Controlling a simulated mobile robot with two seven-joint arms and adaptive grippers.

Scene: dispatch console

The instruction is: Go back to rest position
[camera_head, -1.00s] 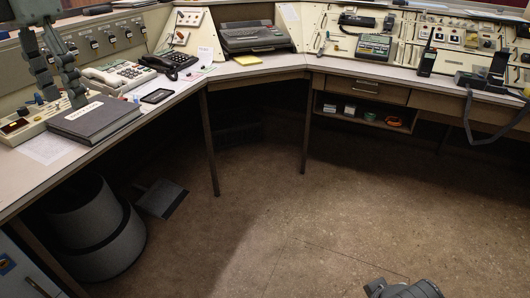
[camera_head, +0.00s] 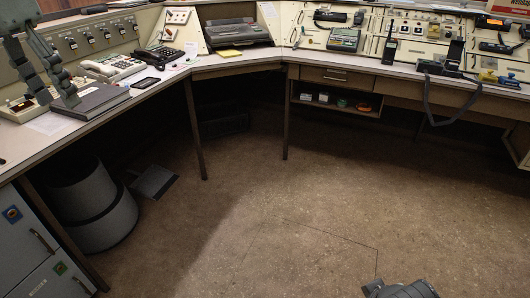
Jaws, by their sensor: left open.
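My left gripper (camera_head: 57,97) comes in at the upper left, its two grey fingers pointing down and spread apart. It is open and nothing shows between the fingers. It appears in front of the left desk, by a dark binder (camera_head: 92,101); I cannot tell its height above the desk or whether it touches anything. A grey part of my own body shows at the bottom edge, right of centre.
The console desk (camera_head: 150,94) runs along the left and back, with phones, a printer-like machine (camera_head: 238,35) and a handheld radio (camera_head: 389,45). A grey bin (camera_head: 95,205) and a blue-grey cabinet (camera_head: 40,250) stand at left. The middle floor (camera_head: 260,220) is clear.

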